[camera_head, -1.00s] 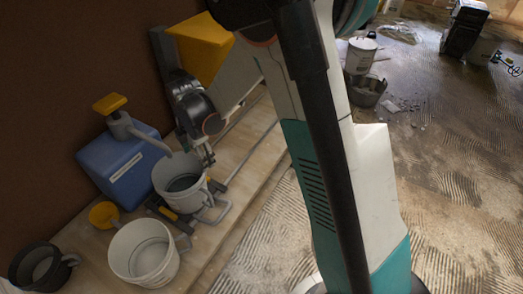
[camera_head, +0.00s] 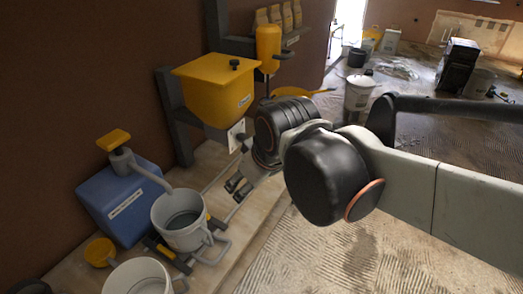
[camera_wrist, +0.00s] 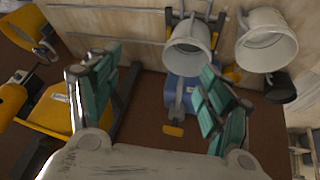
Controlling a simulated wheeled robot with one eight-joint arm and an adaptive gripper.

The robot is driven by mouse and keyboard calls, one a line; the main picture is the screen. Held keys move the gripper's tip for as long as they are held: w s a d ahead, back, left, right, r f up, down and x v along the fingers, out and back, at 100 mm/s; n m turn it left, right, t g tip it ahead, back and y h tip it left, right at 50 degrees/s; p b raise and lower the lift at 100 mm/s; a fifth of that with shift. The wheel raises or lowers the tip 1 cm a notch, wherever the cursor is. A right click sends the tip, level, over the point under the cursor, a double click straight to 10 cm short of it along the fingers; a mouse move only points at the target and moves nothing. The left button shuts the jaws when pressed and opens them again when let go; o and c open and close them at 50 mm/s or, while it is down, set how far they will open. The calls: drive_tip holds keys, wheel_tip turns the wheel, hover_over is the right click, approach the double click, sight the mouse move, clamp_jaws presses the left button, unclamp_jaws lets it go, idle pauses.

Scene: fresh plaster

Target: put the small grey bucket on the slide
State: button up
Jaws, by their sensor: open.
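A light grey bucket (camera_head: 180,222) stands upright on a low dark slide with yellow parts (camera_head: 166,250), below the spout of a blue box (camera_head: 125,205). It also shows in the wrist view (camera_wrist: 188,52), with its side handle. The bucket's base hides most of the slide, so I cannot tell how exactly it is seated. My gripper (camera_head: 238,188) is open and empty, to the right of the bucket and apart from it. In the wrist view my gripper's teal fingers (camera_wrist: 160,66) are spread wide with nothing between them.
A yellow hopper (camera_head: 215,85) is mounted on the wall behind my gripper. A yellow-topped lever (camera_head: 113,139) rises above the blue box. The ridged floor at right has free room.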

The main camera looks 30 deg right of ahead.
drive_tip(key=s+m, duration=0.1)
drive_tip(key=s+d+m, duration=0.1)
drive_tip(key=s, duration=0.1)
drive_tip(key=s+m+t, duration=0.1)
drive_tip(key=m, duration=0.1)
drive_tip(key=shift+s+d+f, duration=0.1)
drive_tip(key=shift+s+d, duration=0.15)
drive_tip(key=shift+s, duration=0.15)
